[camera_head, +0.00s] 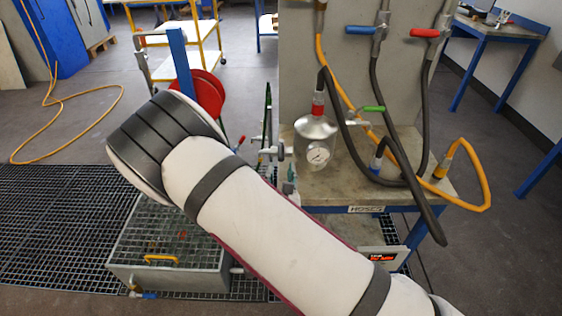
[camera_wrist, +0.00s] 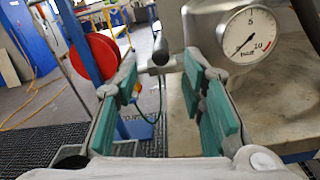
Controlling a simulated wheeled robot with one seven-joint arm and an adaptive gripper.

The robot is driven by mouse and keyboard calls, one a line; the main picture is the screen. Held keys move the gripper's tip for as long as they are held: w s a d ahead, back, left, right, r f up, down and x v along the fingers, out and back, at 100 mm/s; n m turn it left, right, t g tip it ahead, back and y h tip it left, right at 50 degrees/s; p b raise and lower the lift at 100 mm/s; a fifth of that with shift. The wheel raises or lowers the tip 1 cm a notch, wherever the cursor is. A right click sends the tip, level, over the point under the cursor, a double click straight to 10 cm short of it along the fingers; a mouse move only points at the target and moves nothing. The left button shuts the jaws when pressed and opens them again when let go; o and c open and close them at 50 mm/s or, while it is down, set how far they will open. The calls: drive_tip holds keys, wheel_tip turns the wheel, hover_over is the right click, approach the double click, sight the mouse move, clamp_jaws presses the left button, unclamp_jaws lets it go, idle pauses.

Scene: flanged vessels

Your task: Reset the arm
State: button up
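My arm reaches from the bottom right across the middle in the head view. My gripper (camera_wrist: 165,92) shows in the wrist view with its two teal-padded fingers spread apart and nothing between the pads. Beyond the fingertips is a dark round knob or handle end (camera_wrist: 160,50), in front of the steel vessel with a pressure gauge (camera_wrist: 247,34). In the head view the vessel (camera_head: 316,133) stands on the bench at the right, its gauge facing me. In that view most of my gripper is hidden behind my arm.
A bench (camera_head: 345,188) carries hoses and a panel with blue, red and green valve handles. A red reel (camera_head: 207,92) hangs on a blue post. A grated metal box (camera_head: 150,270) stands on the floor grating at left. Open floor lies at far left, crossed by an orange hose (camera_head: 80,92).

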drive_tip(key=shift+s, duration=0.55)
drive_tip(key=shift+r, duration=0.1)
